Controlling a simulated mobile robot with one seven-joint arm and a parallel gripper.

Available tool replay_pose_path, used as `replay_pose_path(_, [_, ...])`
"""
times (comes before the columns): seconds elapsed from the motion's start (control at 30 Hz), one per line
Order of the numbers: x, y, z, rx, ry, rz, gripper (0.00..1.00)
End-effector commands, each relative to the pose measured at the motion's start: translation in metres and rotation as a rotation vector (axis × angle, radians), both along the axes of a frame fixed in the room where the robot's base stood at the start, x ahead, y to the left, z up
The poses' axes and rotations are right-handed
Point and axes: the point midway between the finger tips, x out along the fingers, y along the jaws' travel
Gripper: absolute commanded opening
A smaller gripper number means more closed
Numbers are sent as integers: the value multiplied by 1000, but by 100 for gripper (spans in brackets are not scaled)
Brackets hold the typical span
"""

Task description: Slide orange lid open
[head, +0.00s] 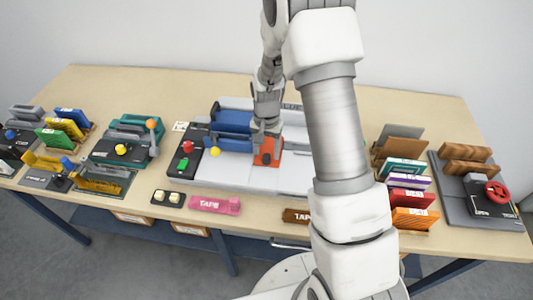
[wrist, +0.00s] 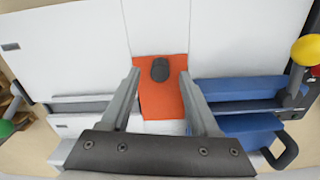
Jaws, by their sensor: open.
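The orange lid (head: 276,157) is set in the pale grey bed of the machine at the middle of the table. It also shows in the wrist view (wrist: 161,103), with a dark rounded knob (wrist: 160,69) on it. My gripper (wrist: 159,75) is open, its two fingers apart on either side of the lid, with the knob between their tips and clear of both. In the head view my gripper (head: 266,138) is over the lid and hides part of it. I cannot tell whether the fingertips touch the lid.
Blue fence parts (head: 230,122) stand close to the left of my gripper. A black control box (head: 186,150) with red and green buttons and a yellow ball knob (head: 215,152) are further left. A pink tape block (head: 214,204) lies in front. Racks of boards (head: 405,180) stand right.

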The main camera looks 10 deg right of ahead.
Motion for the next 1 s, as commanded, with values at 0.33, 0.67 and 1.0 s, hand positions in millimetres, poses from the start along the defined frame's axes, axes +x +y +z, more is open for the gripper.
replay_pose_path(0.33, [1,0,-21,0,-1,0,62])
replay_pose_path(0.67, [0,0,-21,0,-1,0,40])
replay_pose_path(1.0, [0,0,-21,-1,-1,0,0])
